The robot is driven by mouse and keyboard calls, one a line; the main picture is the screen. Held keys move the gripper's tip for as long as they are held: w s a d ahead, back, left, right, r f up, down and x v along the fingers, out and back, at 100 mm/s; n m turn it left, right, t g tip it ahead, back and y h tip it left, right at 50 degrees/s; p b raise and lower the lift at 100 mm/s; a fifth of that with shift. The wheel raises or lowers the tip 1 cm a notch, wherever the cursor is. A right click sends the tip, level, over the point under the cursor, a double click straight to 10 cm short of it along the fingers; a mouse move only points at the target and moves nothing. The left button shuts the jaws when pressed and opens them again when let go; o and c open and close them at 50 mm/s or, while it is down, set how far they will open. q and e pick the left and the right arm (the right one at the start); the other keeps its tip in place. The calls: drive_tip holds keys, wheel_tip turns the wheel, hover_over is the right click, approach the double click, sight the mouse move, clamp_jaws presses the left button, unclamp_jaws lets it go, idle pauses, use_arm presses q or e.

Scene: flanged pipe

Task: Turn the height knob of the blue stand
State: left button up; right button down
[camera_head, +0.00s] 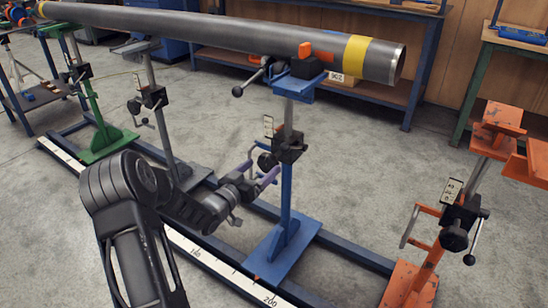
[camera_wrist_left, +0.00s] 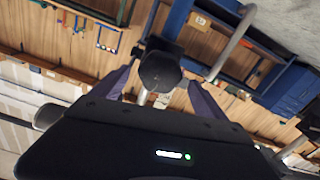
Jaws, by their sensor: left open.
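The blue stand (camera_head: 287,195) is upright under the right part of the grey pipe (camera_head: 225,30). Its black height knob (camera_head: 267,161) is on the left side of the black clamp block (camera_head: 290,149), partway up the post. My left gripper (camera_head: 259,170) reaches in from the lower left, with its purple fingers at the knob. In the left wrist view, the dark knob (camera_wrist_left: 160,72) shows between the two open fingers of the gripper (camera_wrist_left: 161,80). Whether either finger touches it I cannot tell. My right gripper is not in view.
An orange stand (camera_head: 455,215) with its own knob and handle is at the right. A green stand (camera_head: 88,100) and a grey stand (camera_head: 155,100) are at the left. Blue floor rails (camera_head: 335,246) with a white scale run beneath. Benches line the back wall.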

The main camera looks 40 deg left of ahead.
sight(274, 156)
use_arm(q)
drive_tip(key=w+b, duration=0.1)
drive_tip(key=w, duration=0.5)
drive_tip(key=shift+w+f, duration=0.1)
drive_tip(key=shift+w, duration=0.1)
drive_tip(key=shift+w+b, duration=0.3)
drive_tip(key=shift+w, duration=0.4)
drive_tip(key=c, duration=1.4)
drive_tip(key=shift+o, duration=0.2)
drive_tip(key=shift+n, duration=0.5)
